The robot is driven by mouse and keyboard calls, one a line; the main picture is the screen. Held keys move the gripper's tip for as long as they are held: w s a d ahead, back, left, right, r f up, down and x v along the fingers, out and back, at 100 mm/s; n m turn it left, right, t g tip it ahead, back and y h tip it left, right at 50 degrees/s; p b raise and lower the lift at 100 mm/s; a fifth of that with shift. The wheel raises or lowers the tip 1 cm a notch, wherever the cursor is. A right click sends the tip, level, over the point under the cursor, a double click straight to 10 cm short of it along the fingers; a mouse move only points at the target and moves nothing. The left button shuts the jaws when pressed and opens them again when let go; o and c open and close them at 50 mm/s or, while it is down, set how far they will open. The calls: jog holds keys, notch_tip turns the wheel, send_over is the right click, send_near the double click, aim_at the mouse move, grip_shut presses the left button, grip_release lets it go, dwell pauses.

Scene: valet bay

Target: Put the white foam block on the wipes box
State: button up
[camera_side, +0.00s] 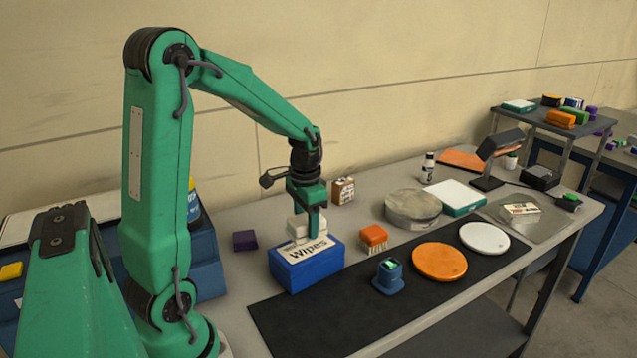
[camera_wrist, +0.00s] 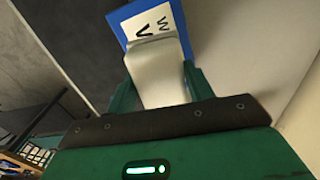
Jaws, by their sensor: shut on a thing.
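The wipes box (camera_side: 308,268) is blue with a white "Wipes" label and stands on the bench at the back edge of the black mat. The white foam block (camera_side: 297,228) is at the top of the box in the side view. My gripper (camera_side: 312,222) is shut on the block, with its fingers at the block's sides. In the wrist view the white foam block (camera_wrist: 158,72) lies between my two green fingers (camera_wrist: 165,88), and part of the blue wipes box (camera_wrist: 120,18) shows beyond it. I cannot tell whether the block's underside touches the box top.
An orange brush (camera_side: 373,237) stands close right of the box, with a small blue holder (camera_side: 388,278) in front. The black mat (camera_side: 330,318) has free room in front.

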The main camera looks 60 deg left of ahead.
aim_at(306, 233)
jog(key=shift+f, duration=1.8)
jog(key=shift+f, duration=0.1)
jog(key=o, duration=1)
jog(key=shift+c, duration=0.2)
notch_tip(306, 233, up, 12)
jog(key=shift+r, duration=0.1)
jog(key=shift+d, duration=0.1)
